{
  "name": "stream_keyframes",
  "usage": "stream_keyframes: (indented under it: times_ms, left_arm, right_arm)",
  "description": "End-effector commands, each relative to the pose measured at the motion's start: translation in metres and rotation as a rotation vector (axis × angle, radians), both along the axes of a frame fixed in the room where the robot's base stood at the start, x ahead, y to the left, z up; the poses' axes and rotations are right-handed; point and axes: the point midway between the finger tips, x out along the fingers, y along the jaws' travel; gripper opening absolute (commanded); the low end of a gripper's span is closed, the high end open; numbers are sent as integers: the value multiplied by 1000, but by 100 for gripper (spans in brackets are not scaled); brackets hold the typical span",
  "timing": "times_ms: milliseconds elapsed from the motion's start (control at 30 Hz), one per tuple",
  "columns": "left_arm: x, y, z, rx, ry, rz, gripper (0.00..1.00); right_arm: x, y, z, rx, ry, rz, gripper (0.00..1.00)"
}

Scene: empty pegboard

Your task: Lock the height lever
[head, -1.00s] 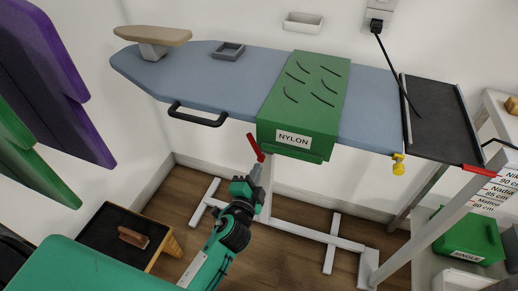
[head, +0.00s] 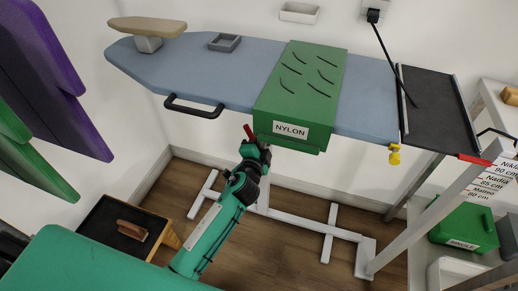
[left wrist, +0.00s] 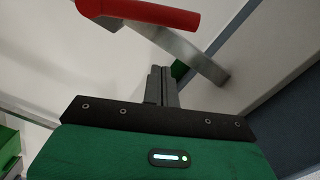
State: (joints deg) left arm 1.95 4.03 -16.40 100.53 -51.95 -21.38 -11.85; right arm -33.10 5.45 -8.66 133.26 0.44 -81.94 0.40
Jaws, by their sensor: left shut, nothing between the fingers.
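The height lever has a red handle (head: 248,131), which shows under the front edge of the ironing board (head: 220,70), left of the NYLON label. In the left wrist view the red handle (left wrist: 150,14) spans the top, with its grey metal arm (left wrist: 187,52) running down to the right. My left gripper (head: 256,148) is just below the handle in the head view and hides the lever's lower part. In the wrist view the left gripper (left wrist: 161,70) is shut and empty, its fingertips close to the metal arm; contact cannot be told. My right gripper is not in view.
A green cloth (head: 300,90) labelled NYLON lies over the board. A black handle (head: 195,107) juts from the board's front edge, left of the lever. White stand legs (head: 310,228) are below. A yellow knob (head: 395,155) hangs at the right. A dark tray (head: 98,228) is low left.

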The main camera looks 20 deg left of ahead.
Motion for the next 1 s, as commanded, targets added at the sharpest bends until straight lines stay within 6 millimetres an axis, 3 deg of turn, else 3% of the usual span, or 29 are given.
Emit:
stream_keyframes:
  times_ms: [100, 300, 1000]
  left_arm:
    - [2, 19, -10, 5, 4, 2, 0]
    - [5, 32, -15, 3, 3, 2, 0]
    - [5, 38, -16, -52, 6, 3, 0]
  right_arm:
    - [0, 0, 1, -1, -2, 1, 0]
    - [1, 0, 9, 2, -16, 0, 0]
    - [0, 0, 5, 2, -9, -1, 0]
